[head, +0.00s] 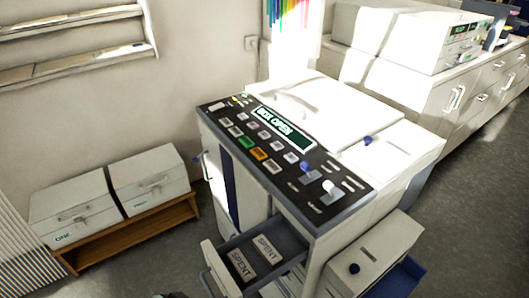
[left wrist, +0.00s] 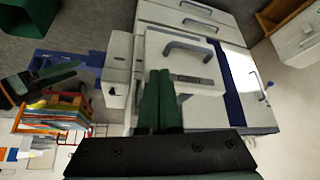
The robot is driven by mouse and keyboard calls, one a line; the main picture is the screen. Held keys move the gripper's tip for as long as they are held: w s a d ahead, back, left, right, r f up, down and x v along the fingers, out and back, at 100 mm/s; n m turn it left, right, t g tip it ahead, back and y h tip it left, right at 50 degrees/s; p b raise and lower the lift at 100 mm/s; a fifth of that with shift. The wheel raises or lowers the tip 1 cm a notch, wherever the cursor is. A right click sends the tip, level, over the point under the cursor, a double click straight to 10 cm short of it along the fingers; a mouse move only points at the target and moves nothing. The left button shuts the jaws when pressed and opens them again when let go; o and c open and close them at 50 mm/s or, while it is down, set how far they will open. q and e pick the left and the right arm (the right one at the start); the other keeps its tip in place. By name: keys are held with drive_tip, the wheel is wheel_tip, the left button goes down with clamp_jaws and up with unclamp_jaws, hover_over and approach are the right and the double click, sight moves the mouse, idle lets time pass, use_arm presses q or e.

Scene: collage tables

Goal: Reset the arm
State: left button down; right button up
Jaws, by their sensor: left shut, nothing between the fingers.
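My left gripper (left wrist: 160,75) is shut and empty in the left wrist view, its two green fingers side by side. The fingers are seen in front of a white cabinet with grey handles (left wrist: 188,48); I cannot tell whether they touch it. In the head view only a small dark piece shows at the bottom edge, too little to identify. A black and green part (left wrist: 45,82) at the left of the left wrist view looks like my right gripper; its fingers are too unclear to judge. The right gripper does not show in the head view.
A white machine with a black button panel (head: 240,140) reads "BOX OPEN". Its open drawer (head: 212,262) holds labels reading "SPENT". A white box (head: 390,245) stands at right. Two white boxes (head: 75,208) sit on a wooden stand (head: 150,232). Grey floor (head: 470,220) is clear at right.

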use_arm(q)
drive_tip(key=s+a+f+n+g+y, duration=0.2)
drive_tip(key=s+a+n+y, duration=0.25)
drive_tip(key=s+a, duration=0.35)
drive_tip(key=w+d+f+t+h, duration=0.1)
drive_tip(key=w+d+f+t, duration=0.1)
drive_tip(key=f, duration=0.3)
drive_tip(key=w+d+f+t+h, duration=0.2)
drive_tip(key=f+t, duration=0.1)
drive_tip(key=f, duration=0.3)
drive_tip(key=shift+w+d+t, duration=0.15)
drive_tip(key=shift+w+t, duration=0.2)
drive_tip(key=shift+t, duration=0.05)
drive_tip(key=shift+f, duration=0.1)
